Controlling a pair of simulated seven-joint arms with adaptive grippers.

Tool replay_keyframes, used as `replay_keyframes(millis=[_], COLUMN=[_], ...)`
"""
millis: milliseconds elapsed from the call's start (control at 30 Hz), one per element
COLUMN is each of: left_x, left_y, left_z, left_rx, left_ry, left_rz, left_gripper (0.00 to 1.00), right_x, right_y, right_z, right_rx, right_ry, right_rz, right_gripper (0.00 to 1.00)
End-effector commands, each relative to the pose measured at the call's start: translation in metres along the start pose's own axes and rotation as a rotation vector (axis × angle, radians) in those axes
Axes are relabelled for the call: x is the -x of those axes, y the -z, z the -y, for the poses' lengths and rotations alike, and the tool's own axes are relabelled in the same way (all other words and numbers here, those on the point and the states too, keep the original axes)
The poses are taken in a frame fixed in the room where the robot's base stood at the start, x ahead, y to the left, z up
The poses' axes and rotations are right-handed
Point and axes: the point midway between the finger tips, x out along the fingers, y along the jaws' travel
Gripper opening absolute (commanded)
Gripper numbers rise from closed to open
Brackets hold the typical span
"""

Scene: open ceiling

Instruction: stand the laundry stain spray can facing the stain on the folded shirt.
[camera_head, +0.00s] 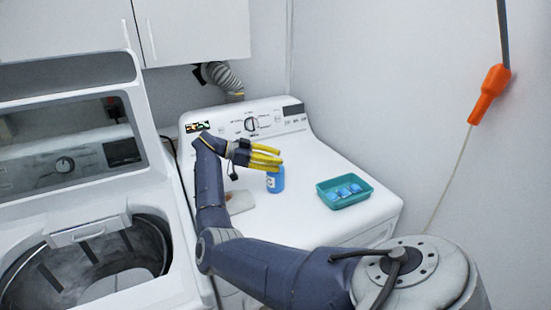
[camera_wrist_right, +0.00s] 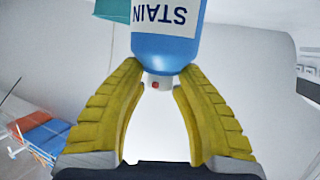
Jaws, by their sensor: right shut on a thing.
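The spray can (camera_head: 276,181) is blue with a white label, over the middle of the dryer top. I cannot tell whether its base touches the surface. My right gripper (camera_head: 279,158) is shut on its upper part from the left. In the right wrist view the can (camera_wrist_right: 166,48) appears upside down, with "STAIN" on its label and a red dot on its white top, between the yellow fingers (camera_wrist_right: 160,76). What looks like the folded shirt (camera_head: 242,202), pale, lies left of the can, partly behind my right arm. My left gripper is not in view.
A teal tray (camera_head: 323,199) with several blue packets sits right of the can on the dryer (camera_head: 335,168). An open washer (camera_head: 160,292) stands at left. An orange-handled cord (camera_head: 488,97) hangs at right. The dryer top between can and tray is clear.

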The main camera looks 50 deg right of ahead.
Motion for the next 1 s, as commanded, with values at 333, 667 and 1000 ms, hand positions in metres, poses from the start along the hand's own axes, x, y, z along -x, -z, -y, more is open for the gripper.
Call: replay_keyframes(millis=[333, 667, 1000], left_x=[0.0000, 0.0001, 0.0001], left_y=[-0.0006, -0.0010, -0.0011], left_z=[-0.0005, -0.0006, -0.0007], left_rx=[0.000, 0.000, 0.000], left_ry=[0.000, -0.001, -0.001], left_rz=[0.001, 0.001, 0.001], left_gripper=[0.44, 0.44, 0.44], right_x=[-0.0005, -0.0011, 0.0080], right_y=[-0.0011, -0.0031, -0.0004], right_z=[0.0001, 0.0002, 0.0004], right_rx=[-0.003, -0.002, -0.001], right_ry=[0.000, 0.000, 0.001], right_rz=[0.000, 0.001, 0.003], right_gripper=[0.00, 0.55, 0.55])
